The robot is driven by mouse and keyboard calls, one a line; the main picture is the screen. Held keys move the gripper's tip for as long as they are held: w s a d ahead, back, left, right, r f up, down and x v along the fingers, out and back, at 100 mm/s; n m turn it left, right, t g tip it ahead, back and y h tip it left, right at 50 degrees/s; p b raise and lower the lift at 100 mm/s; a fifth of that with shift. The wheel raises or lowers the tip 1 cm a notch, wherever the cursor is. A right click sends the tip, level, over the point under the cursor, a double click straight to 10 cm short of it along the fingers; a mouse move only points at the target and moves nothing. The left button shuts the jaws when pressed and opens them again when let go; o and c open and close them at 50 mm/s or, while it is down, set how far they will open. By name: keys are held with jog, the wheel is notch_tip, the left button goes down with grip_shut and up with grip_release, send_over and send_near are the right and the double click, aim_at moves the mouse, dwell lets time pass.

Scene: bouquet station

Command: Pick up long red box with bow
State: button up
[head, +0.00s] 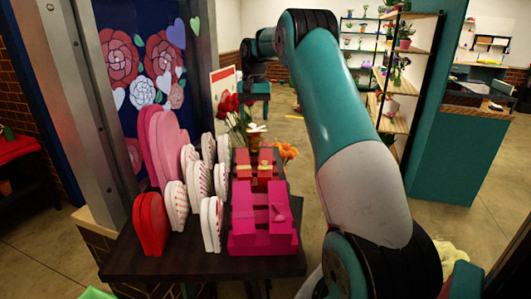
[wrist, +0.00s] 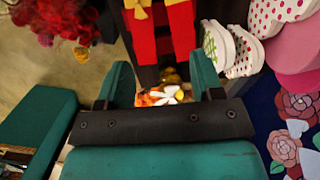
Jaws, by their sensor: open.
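Two red boxes with gold bows stand side by side on the dark table in the head view, a left red box (head: 242,168) and a right red box (head: 266,167), behind the pink boxes. In the wrist view, red boxes with gold bows (wrist: 165,35) show at the top, partly cut off by the frame. I cannot tell which of them is the long one. My gripper (wrist: 161,68) is open, its two teal fingers apart and below the red boxes in the picture. It holds nothing; orange and white flowers show beyond the gap. I cannot clearly make it out in the head view.
Pink boxes (head: 262,232) stand at the table's front (head: 205,267). White heart boxes (head: 211,222), a red heart box (head: 150,224) and large pink hearts (head: 168,150) crowd the left. Flowers (head: 240,125) stand behind the red boxes. A shelf (head: 399,85) stands farther right.

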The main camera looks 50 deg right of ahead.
jog(key=d+m, duration=0.1)
jog(key=d, duration=0.3)
send_over(266, 161)
jog(key=f, duration=1.1)
jog(key=shift+w+d+f, duration=0.15)
jog(key=shift+w, duration=0.1)
jog(key=shift+s+a+f+p, duration=0.15)
jog(key=shift+f+p, duration=0.65)
jog(key=shift+f, duration=0.75)
jog(key=shift+s+a+f+p, duration=0.1)
jog(key=shift+f+p, duration=0.65)
jog(key=shift+f, duration=0.8)
jog(key=c, duration=0.7)
